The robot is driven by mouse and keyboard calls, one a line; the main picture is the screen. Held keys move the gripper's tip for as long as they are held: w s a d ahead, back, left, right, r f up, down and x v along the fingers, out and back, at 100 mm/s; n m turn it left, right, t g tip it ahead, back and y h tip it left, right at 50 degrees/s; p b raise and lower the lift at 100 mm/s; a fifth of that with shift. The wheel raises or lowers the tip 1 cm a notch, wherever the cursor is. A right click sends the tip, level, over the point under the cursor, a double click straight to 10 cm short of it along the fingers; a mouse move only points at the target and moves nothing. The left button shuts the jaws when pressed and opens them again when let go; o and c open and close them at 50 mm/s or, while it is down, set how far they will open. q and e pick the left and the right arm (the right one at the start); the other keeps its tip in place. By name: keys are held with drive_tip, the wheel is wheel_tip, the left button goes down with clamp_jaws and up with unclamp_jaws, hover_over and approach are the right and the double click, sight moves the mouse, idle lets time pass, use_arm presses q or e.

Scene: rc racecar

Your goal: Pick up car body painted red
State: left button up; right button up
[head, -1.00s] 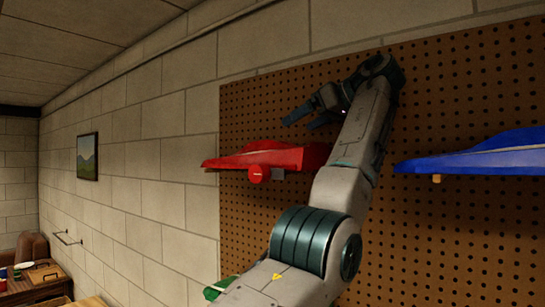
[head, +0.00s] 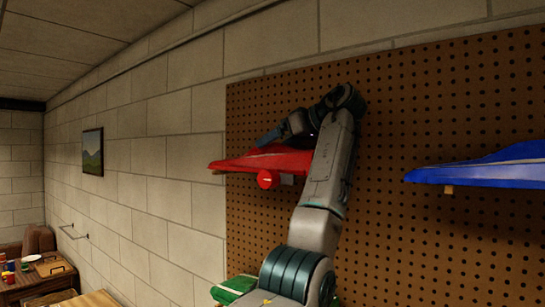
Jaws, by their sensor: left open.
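The red car body (head: 248,162) is mounted on the pegboard, its pointed end toward the left and a round red peg end (head: 267,180) below it. My left gripper (head: 268,138) is open, just above the red car body, with its fingers pointing left. I cannot tell whether the fingers touch it. My left forearm covers the right end of the red car body. My right gripper is not in view.
A blue car body (head: 485,168) is mounted on the pegboard (head: 420,110) to the right. A green car body (head: 236,286) shows low, partly behind my arm. A framed picture (head: 92,152) hangs on the block wall. A wooden table (head: 36,277) stands at the far left.

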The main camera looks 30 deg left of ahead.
use_arm(q)
drive_tip(key=shift+d, duration=0.35)
drive_tip(key=c, duration=0.5)
drive_tip(key=shift+r, duration=0.1)
drive_tip(key=c, duration=0.4)
drive_tip(key=shift+c, duration=1)
drive_tip(key=shift+a, duration=0.15)
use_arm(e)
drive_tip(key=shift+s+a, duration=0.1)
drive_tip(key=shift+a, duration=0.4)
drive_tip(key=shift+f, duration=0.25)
